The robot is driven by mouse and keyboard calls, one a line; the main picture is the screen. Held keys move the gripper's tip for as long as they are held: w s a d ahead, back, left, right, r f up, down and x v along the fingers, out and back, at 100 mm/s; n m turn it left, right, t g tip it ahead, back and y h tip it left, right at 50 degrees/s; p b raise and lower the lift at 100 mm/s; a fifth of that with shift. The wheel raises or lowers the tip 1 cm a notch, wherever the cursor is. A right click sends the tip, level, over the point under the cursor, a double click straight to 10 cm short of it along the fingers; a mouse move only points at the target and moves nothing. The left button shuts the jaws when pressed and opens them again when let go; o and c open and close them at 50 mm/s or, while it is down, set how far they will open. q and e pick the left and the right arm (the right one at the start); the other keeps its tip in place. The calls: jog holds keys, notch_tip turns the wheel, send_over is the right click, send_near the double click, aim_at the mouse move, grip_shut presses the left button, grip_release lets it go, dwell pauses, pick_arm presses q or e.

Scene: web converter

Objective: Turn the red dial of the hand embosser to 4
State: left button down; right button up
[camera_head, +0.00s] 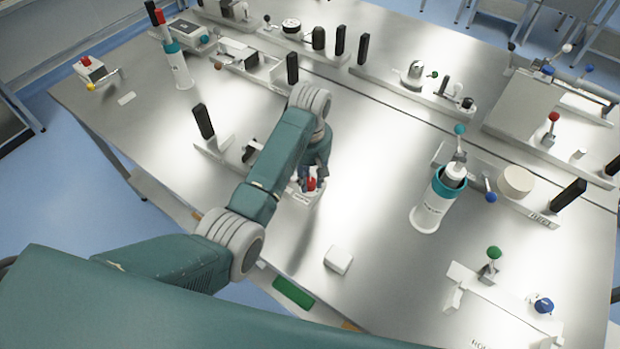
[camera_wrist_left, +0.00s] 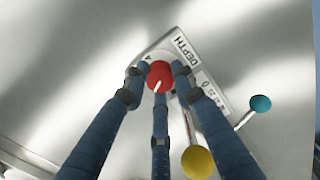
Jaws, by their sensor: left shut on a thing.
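The red dial (camera_wrist_left: 160,75) sits on a white base plate (camera_wrist_left: 212,97) marked DEPTH in the left wrist view. A short white line shows on the dial's lower edge, and a small dark character is on the pale ring beyond it. My left gripper (camera_wrist_left: 159,78) is around the dial with its blue fingers and shut on it. In the head view the red dial (camera_head: 311,183) shows below my left gripper (camera_head: 313,174), on a small white base (camera_head: 304,196). My right gripper is not in view.
A yellow ball (camera_wrist_left: 197,162) and a teal ball (camera_wrist_left: 260,103) are near the fingers. A white block (camera_head: 338,260) stands nearer the front edge. A white-and-teal cylinder (camera_head: 437,200) is to the right. A black upright post (camera_head: 203,121) stands left of my arm.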

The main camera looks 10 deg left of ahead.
pick_arm(q)
jog(key=shift+m, duration=2.1)
jog(key=m, duration=0.9)
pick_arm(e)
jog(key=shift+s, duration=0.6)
pick_arm(q)
jog(key=shift+m, duration=0.3)
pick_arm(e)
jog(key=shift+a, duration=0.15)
